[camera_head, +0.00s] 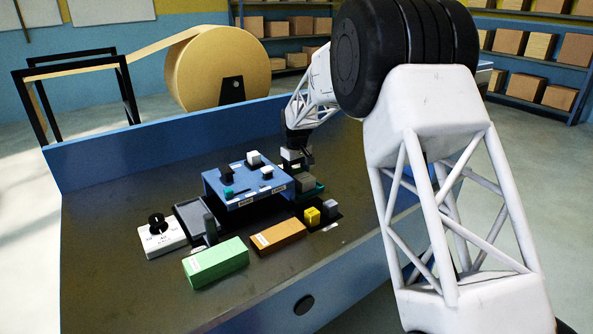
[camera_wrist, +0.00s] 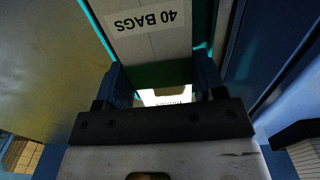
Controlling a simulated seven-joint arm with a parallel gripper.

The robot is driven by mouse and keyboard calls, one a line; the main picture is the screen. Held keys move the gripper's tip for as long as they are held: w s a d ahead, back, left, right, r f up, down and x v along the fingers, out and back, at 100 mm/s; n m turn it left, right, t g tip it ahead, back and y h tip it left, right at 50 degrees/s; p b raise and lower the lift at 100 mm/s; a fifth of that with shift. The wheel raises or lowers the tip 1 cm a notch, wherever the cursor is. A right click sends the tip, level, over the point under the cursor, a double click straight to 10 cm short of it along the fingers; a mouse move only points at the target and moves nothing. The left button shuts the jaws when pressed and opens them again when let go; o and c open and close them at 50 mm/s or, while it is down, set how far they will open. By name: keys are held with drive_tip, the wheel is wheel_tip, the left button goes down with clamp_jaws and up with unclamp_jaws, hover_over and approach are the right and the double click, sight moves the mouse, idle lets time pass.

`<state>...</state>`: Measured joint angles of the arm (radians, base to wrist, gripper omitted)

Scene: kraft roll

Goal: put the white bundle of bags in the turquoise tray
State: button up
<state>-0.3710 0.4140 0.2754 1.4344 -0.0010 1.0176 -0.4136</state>
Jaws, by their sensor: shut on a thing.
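My gripper (camera_head: 299,158) is at the back right of the blue raised stand, shut on a small white bundle (camera_head: 290,154). In the wrist view, the white bundle (camera_wrist: 165,97) shows between the dark fingers, with small print on it. The turquoise tray (camera_head: 318,190) is to the right of the stand, just in front of my gripper in the head view. Its turquoise edge (camera_wrist: 98,24) shows in the wrist view. The held bundle's underside is hidden.
The blue stand (camera_head: 240,200) carries several small black, white and teal pieces. A green block (camera_head: 215,261), an orange-brown block (camera_head: 277,237), yellow and grey cubes (camera_head: 312,216) and a white box with a black knob (camera_head: 160,239) stand around it. The table's left part is clear.

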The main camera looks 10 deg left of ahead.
drive_tip(key=shift+f, duration=0.3)
idle(0.5)
drive_tip(key=o, duration=1.1)
drive_tip(key=shift+c, duration=0.2)
drive_tip(key=shift+r, duration=0.15)
drive_tip(key=shift+r, duration=3.75)
